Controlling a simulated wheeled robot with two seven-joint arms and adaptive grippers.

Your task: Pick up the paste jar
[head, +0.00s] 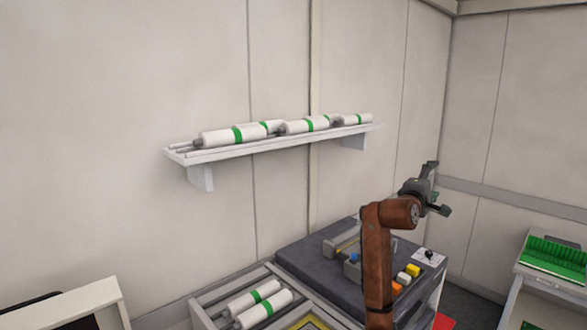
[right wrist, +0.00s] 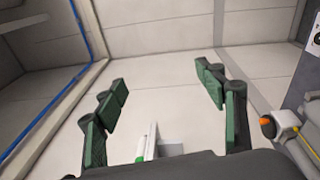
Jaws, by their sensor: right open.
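I cannot make out a paste jar in either view. My right gripper (head: 438,188) is raised above the right end of the dark-topped machine in the head view, in front of the wall. In the right wrist view its two green-padded fingers (right wrist: 162,82) are spread wide with nothing between them but the wall behind. My left gripper is not in view.
A wall shelf (head: 190,157) holds several white rolls (head: 221,136) with green bands. Below, a grey rack (head: 205,297) holds two more. The dark-topped machine (head: 300,262) has coloured buttons (head: 413,270). A trolley with green parts (head: 555,255) stands far right.

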